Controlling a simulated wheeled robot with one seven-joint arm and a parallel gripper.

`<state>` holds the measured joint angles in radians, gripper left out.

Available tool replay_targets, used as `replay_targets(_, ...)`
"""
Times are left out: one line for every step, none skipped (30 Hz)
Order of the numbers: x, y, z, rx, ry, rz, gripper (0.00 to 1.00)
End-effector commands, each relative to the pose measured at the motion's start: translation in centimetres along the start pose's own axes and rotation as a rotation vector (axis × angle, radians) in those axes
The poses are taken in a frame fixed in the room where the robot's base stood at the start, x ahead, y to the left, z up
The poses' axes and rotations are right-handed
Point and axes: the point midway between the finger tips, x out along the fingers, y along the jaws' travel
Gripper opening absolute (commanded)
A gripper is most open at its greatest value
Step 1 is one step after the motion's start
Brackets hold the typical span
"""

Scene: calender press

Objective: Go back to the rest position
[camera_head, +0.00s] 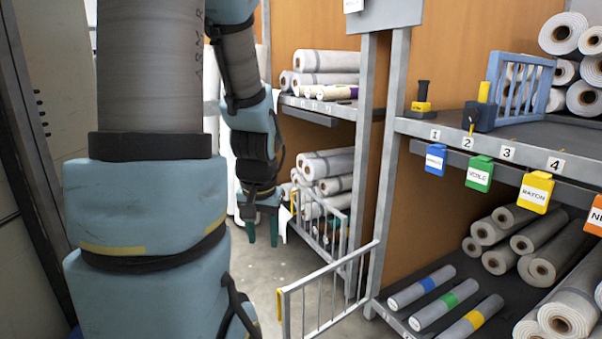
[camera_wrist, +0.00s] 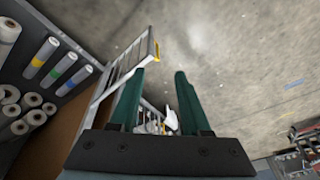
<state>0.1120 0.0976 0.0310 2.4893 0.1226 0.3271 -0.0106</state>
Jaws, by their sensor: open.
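My gripper (camera_head: 262,230) hangs pointing down in the head view, left of the shelf rack and above the grey floor. Its two dark green fingers stand apart. In the wrist view the open gripper (camera_wrist: 159,76) shows bare floor between and beyond its fingertips. A small white piece (camera_wrist: 171,118) shows between the fingers in the wrist view; I cannot tell whether it touches them. A white strip (camera_head: 283,222) also shows beside the right finger in the head view.
An open barred gate (camera_head: 325,295) juts out from the lower shelf, right of my gripper. Rolls with blue, green and yellow bands (camera_head: 445,300) lie on that shelf. Coloured tags (camera_head: 479,173) hang from the upper shelf edge. A grey panel (camera_head: 60,80) stands at left. Floor (camera_head: 265,280) is open below.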

Motion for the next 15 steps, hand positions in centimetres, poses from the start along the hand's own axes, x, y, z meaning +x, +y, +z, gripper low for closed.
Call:
replay_targets(-0.7, 0.8, 1.9, -0.034, -0.031, 0.020, 0.47)
replay_targets(-1.0, 1.4, 2.9, -0.053, -0.051, 0.033, 0.47)
replay_targets(-1.5, 2.1, 4.3, -0.079, -0.079, 0.050, 0.47)
replay_targets(-2.0, 2.5, 5.2, -0.095, -0.097, 0.061, 0.47)
replay_targets(-3.2, 2.3, 4.4, -0.090, -0.092, 0.057, 0.47)
replay_targets(-4.1, 2.2, 4.1, -0.089, -0.091, 0.056, 0.47)
replay_targets(-4.7, 2.1, 4.0, -0.089, -0.091, 0.056, 0.47)
replay_targets(-5.2, 2.1, 3.8, -0.088, -0.091, 0.055, 0.47)
replay_targets(-6.0, 2.0, 3.6, -0.088, -0.091, 0.055, 0.47)
replay_targets(-6.6, 1.9, 3.5, -0.088, -0.091, 0.055, 0.47)
replay_targets(-7.2, 1.9, 3.3, -0.088, -0.090, 0.055, 0.47)
replay_targets(-8.2, 1.8, 3.1, -0.088, -0.090, 0.055, 0.47)
replay_targets(-8.9, 1.8, 2.9, -0.087, -0.090, 0.055, 0.47)
replay_targets(-9.8, 1.7, 2.7, -0.087, -0.090, 0.055, 0.47)
replay_targets(-10.9, 1.6, 2.4, -0.087, -0.089, 0.055, 0.47)
